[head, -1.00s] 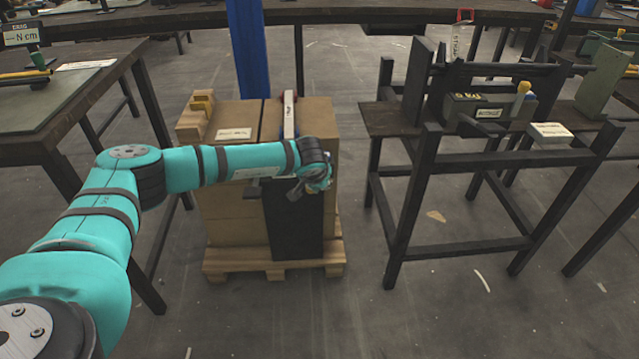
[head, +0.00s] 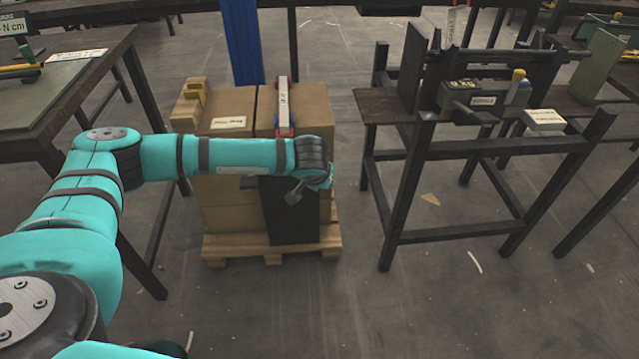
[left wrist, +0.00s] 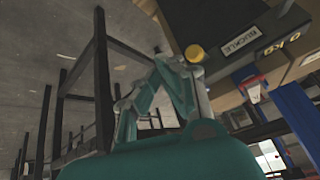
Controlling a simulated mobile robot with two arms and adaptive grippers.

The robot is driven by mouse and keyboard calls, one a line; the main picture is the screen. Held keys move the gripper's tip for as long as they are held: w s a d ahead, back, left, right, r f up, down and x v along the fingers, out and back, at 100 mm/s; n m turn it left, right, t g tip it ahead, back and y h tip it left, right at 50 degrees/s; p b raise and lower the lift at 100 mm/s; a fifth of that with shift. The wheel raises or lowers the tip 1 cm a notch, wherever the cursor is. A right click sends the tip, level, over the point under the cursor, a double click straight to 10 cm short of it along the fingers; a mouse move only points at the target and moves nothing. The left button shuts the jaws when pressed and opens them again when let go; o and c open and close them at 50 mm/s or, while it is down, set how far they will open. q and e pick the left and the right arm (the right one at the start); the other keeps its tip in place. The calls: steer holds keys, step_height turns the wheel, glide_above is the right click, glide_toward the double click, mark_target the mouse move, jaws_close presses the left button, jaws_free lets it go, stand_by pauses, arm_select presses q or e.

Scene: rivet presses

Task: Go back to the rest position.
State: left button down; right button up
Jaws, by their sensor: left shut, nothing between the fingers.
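My left arm, teal with dark bands, reaches in from the left in the head view and stretches across the front of a stack of cardboard boxes. My right gripper is in neither view.
The cardboard boxes (head: 308,108) stand on a wooden pallet (head: 271,254). A blue post (head: 241,45) rises behind. A dark workbench (head: 30,140) is at the left, a dark stand (head: 385,105) at the right.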

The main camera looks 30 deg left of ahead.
arm_select(q)
steer(key=shift+s+d, duration=0.3)
steer(key=shift+s, duration=0.5)
steer(key=shift+d, duration=0.1)
